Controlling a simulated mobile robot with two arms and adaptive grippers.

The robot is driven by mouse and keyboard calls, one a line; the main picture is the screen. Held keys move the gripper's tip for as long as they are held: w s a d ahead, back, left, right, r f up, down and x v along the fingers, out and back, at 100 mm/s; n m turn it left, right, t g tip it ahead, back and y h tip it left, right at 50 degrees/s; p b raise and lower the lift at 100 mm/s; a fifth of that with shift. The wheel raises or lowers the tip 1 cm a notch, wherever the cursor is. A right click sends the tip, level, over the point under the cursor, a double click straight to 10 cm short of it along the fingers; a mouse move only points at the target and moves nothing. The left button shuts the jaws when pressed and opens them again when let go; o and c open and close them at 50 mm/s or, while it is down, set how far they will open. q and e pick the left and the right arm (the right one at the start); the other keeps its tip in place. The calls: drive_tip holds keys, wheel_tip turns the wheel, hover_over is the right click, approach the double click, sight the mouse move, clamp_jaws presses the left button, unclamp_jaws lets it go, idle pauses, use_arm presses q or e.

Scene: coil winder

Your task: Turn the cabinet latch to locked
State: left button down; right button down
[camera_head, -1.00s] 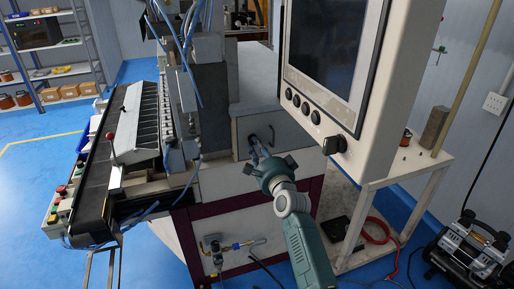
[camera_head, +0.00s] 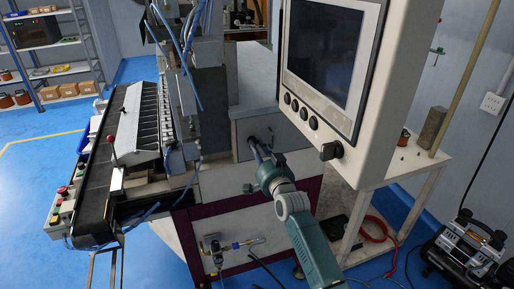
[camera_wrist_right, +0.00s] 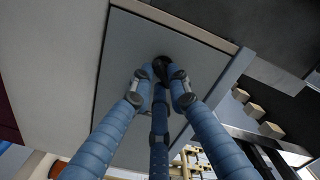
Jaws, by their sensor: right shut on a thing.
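The grey cabinet door (camera_head: 284,129) is on the front of the machine, left of and below the screen panel. Its small black latch (camera_wrist_right: 161,66) shows in the right wrist view between my fingertips; in the head view it is mostly hidden by them. My right gripper (camera_head: 256,146) reaches the door from the lower right. In the right wrist view its blue fingers (camera_wrist_right: 160,78) are closed around the latch. The latch's exact angle is hard to tell. My left gripper is not in view.
The screen panel (camera_head: 335,60) with several knobs hangs close above and right of my right arm. A conveyor (camera_head: 102,175) runs along the left. A white stand (camera_head: 400,170) and a compressor (camera_head: 468,250) are at the right. Blue floor (camera_head: 35,150) is open at far left.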

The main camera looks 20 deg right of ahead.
drive_tip(key=shift+n+p, duration=0.4)
drive_tip(key=shift+n, duration=3.5)
drive_tip(key=c, duration=1.7)
unclamp_jaws()
drive_tip(key=shift+r, duration=0.1)
drive_tip(key=shift+o, duration=0.2)
drive_tip(key=s, duration=1.2)
drive_tip(key=shift+d, duration=0.25)
